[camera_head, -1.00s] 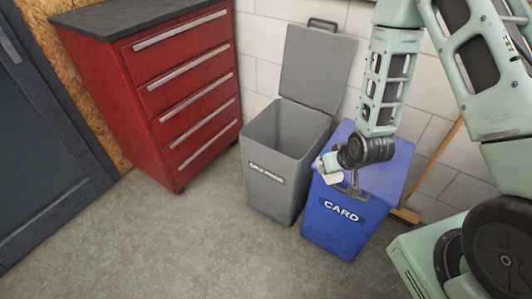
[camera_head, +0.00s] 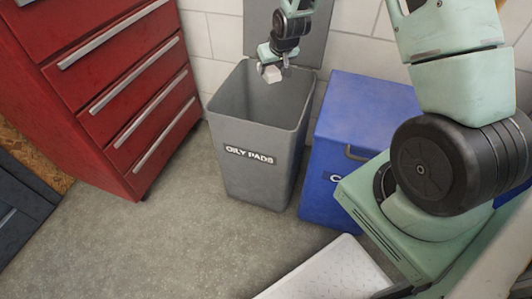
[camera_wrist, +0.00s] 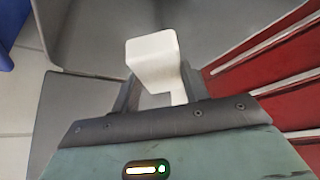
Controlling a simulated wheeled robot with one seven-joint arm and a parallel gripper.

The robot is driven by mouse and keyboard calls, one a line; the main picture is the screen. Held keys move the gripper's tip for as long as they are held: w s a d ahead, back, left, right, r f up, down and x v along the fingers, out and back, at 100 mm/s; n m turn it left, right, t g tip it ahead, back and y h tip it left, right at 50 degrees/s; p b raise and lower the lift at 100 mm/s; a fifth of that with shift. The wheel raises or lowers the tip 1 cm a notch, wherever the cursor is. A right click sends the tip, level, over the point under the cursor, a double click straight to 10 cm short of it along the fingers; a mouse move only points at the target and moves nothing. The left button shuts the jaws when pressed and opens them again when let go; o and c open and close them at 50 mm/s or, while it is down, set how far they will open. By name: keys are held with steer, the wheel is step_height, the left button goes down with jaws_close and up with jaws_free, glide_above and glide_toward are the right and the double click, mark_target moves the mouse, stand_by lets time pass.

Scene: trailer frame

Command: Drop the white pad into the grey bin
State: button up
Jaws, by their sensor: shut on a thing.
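The white pad (camera_head: 271,74) is held by my gripper (camera_head: 272,66) over the open mouth of the grey bin in the head view. The grey bin (camera_head: 255,165) bears the label "OILY PADS", and its lid (camera_head: 310,45) stands raised at the back. In the wrist view the white pad (camera_wrist: 152,60) sits between the two fingers of my gripper (camera_wrist: 158,88), which is shut on it. The grey bin (camera_wrist: 95,35) shows around and beyond the pad there. The bottom of the bin is not clearly seen.
A closed blue bin (camera_head: 365,115) stands just right of the grey bin. A red drawer cabinet (camera_head: 120,90) stands to the left. The concrete floor (camera_head: 170,240) in front is clear. A white wall is behind the bins.

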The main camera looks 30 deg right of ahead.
steer(key=shift+w+d+f, duration=0.15)
steer(key=shift+w+d, duration=0.1)
steer(key=shift+d, duration=0.1)
step_height(320, 180, down, 6)
steer(key=b, duration=0.5)
steer(key=shift+r, duration=0.2)
steer(key=o, duration=1)
steer(key=shift+o, duration=0.2)
steer(key=shift+s+r, duration=0.1)
steer(key=p+v, duration=0.4)
steer(key=v, duration=1.3)
